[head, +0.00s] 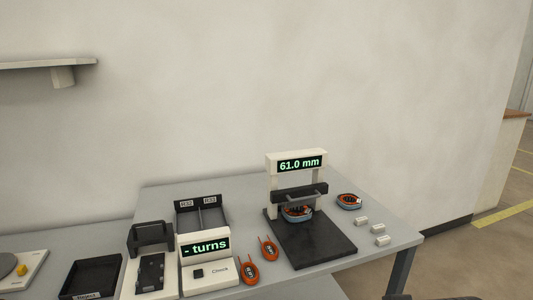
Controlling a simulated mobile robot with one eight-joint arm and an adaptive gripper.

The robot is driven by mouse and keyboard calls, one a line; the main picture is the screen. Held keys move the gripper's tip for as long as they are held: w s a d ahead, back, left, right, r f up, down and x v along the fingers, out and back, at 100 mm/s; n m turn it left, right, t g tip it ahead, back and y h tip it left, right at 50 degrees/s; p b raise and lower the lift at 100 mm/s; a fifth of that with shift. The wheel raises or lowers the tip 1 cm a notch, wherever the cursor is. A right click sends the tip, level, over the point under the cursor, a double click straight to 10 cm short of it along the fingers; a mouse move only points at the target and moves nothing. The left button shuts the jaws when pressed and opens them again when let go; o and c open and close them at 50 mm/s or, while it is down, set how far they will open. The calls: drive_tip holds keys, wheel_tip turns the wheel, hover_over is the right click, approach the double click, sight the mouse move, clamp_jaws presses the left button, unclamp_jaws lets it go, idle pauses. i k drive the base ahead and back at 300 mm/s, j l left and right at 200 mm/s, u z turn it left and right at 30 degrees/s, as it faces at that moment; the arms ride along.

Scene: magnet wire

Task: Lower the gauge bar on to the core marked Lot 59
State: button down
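The gauge is a white frame with a green "61.0 mm" display (299,164) on a black base plate (318,246). Its dark gauge bar (312,189), with a handle at the front, sits across the frame just above a ring-shaped core (297,215), blue-grey with orange and dark parts. I cannot tell whether the bar touches that core. A second similar core (348,202) lies on the table right of the gauge. No lot mark is readable on either. My gripper is not in view.
Small white blocks (379,229) lie at the right. Two orange oval items (249,273) lie left of the base plate. A white "Check" unit displays "- turns" (205,247). A labelled two-bay bin (187,217), black stand (150,235) and dark tray (90,278) stand further left.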

sight(300, 196)
drive_tip(key=i+j+u, duration=0.1)
drive_tip(key=u, duration=0.25)
drive_tip(key=i+u, duration=0.45)
drive_tip(key=u, duration=0.25)
